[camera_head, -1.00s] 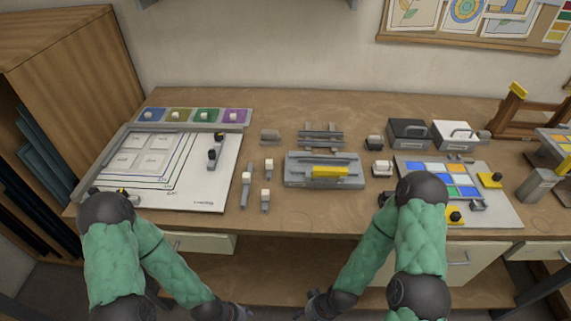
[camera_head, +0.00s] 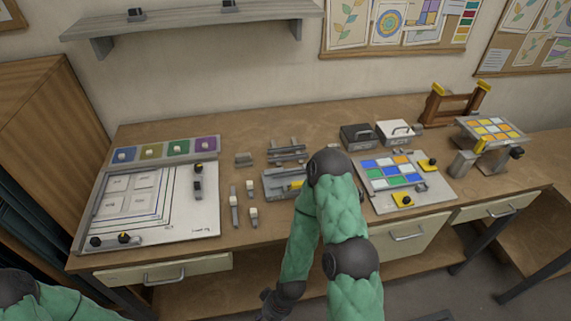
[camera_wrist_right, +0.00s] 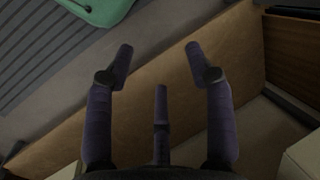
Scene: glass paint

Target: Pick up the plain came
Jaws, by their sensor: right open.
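Long grey bars (camera_head: 287,155) lie on a low rack behind the grey block at mid-table. They look like came strips, but I cannot tell which one is plain. The grey block (camera_head: 274,184) is partly hidden by my right arm. My right gripper (camera_wrist_right: 160,68) is open and empty in the right wrist view, with only floor and brown boards beyond it. In the head view it hangs low (camera_head: 272,305), in front of the table and well away from the bars. My left arm shows at the bottom left; its gripper is out of view.
A white layout board (camera_head: 180,215) lies at the left, with a row of coloured squares behind it. Small grey tools with white blocks (camera_head: 251,186) stand at mid-table. A coloured glass panel (camera_head: 390,172) lies at right. A wall shelf (camera_head: 190,28) hangs above.

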